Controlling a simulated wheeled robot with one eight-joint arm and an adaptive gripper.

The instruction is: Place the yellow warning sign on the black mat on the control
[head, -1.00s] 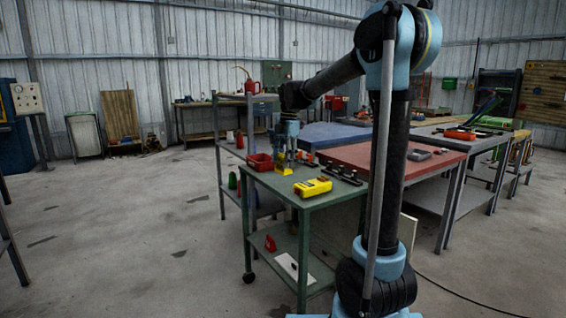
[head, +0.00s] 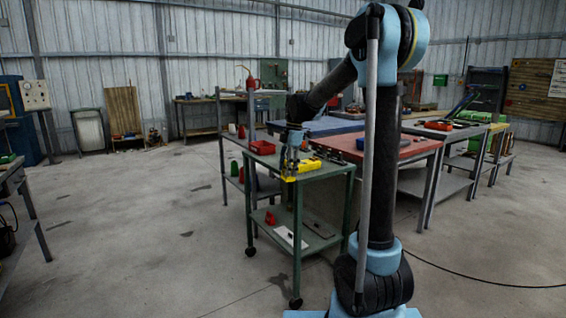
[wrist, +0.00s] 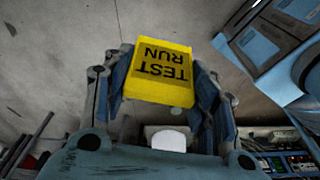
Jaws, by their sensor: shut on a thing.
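My gripper (head: 290,168) is shut on the yellow warning sign (wrist: 157,73), a block with "TEST RUN" in dark letters, upside down in the wrist view. The two fingers clasp it from both sides. In the head view the sign (head: 289,179) hangs below the gripper, in front of the green cart's left part. I cannot tell its exact height. A second yellow thing (head: 310,164) lies on the cart top just behind. I cannot make out the black mat. A pale control panel (head: 36,94) on a stand is at the far left; I cannot tell if it is the task's control.
The green cart (head: 328,170) has a red bin (head: 262,147) by its back left corner. A red-topped table (head: 405,151) stands to its right. A grey bench (head: 12,175) shows at the left edge. The floor (head: 150,230) between bench and cart is clear.

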